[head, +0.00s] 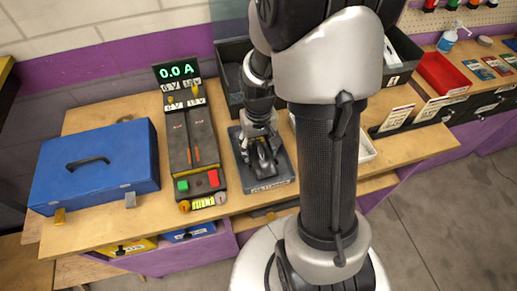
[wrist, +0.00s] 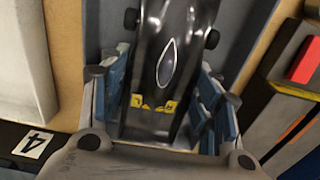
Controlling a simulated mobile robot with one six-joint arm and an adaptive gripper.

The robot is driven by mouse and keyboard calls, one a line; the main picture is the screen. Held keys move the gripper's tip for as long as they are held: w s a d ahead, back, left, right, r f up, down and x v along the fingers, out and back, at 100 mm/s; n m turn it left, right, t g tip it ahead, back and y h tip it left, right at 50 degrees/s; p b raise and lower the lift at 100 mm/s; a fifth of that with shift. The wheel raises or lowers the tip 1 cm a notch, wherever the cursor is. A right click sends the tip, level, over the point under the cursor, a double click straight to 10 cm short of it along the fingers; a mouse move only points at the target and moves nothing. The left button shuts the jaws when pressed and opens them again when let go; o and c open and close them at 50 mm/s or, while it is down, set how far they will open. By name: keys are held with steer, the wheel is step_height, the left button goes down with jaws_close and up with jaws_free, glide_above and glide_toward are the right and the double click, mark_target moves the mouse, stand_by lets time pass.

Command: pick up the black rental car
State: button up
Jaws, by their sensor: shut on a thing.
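The black rental car (wrist: 180,60) is a glossy slot car with a pale-outlined oval and yellow marks on its body. In the wrist view it lies between the blue-padded fingers of my gripper (wrist: 160,105), which is shut on it. In the head view my gripper (head: 262,150) points down at the car (head: 264,168), over a dark grey-blue tray (head: 280,183) with a label on its front. Whether the car touches the tray floor I cannot tell. The fingers partly hide the car's sides.
Left of the tray stands a track tester (head: 188,145) reading 0.0 A, with green and red buttons. A blue case (head: 95,167) is further left. A dark bin (head: 232,75) stands behind. A white tray (head: 366,146) shows partly behind my arm.

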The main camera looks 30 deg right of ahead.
steer(key=shift+c, duration=1.2)
steer(key=shift+r, duration=0.1)
